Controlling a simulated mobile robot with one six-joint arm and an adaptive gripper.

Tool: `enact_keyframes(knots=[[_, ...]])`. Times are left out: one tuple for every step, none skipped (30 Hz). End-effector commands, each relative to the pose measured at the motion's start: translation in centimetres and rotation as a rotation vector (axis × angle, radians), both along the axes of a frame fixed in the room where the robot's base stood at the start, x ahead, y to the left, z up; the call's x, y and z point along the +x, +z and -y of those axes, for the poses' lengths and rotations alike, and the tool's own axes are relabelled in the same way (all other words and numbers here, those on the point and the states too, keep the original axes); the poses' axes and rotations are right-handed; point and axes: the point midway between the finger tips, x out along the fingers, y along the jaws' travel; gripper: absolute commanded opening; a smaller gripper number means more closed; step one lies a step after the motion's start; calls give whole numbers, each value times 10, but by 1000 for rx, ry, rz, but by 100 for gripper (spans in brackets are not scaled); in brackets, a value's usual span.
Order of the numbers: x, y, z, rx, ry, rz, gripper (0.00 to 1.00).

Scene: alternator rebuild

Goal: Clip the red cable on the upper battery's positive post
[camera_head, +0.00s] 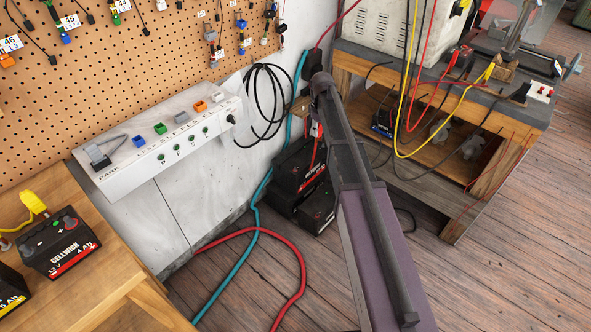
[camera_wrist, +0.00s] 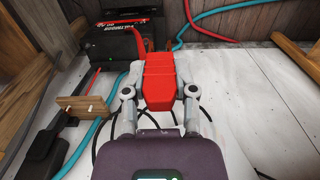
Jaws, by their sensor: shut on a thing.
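My gripper (camera_wrist: 160,92) is shut on a red clip (camera_wrist: 160,75), held between both fingers in the wrist view. The clip's narrow tips (camera_wrist: 146,46) point away from me and overlap the edge of the upper battery (camera_wrist: 115,42), a black one with red markings. I cannot tell whether they touch a post. In the head view the upper battery (camera_head: 297,166) sits on a lower dark battery (camera_head: 318,208) against the wall, partly behind my arm. A red lead shows in front of the upper battery. The positive post is not clearly visible. The gripper is mostly hidden by my arm there.
A red cable (camera_head: 300,265) and a teal hose (camera_head: 232,275) lie on the floor. Black cable loops (camera_head: 262,110) hang on the wall. A wooden workbench (camera_head: 345,62) stands right. A small wooden block (camera_wrist: 80,109) is left of my gripper.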

Motion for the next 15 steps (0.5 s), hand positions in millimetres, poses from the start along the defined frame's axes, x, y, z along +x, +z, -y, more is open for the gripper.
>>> enact_keyframes(knots=[[13,0,-5,0,1,0,13],[18,0,-7,0,1,0,13],[24,0,-10,-1,1,1,13],[29,0,-12,-1,2,1,13],[34,0,-14,-1,2,1,13],[40,0,-17,-1,2,1,13],[45,0,-19,-1,2,1,13],[50,0,-22,-1,2,1,13],[56,0,-25,-1,2,1,13],[61,0,-27,-1,2,1,13],[66,0,-30,-1,2,1,13],[72,0,-33,-1,2,1,13],[77,0,-35,-1,2,1,13],[82,0,-37,-1,2,1,13],[88,0,-41,-1,2,1,13]])
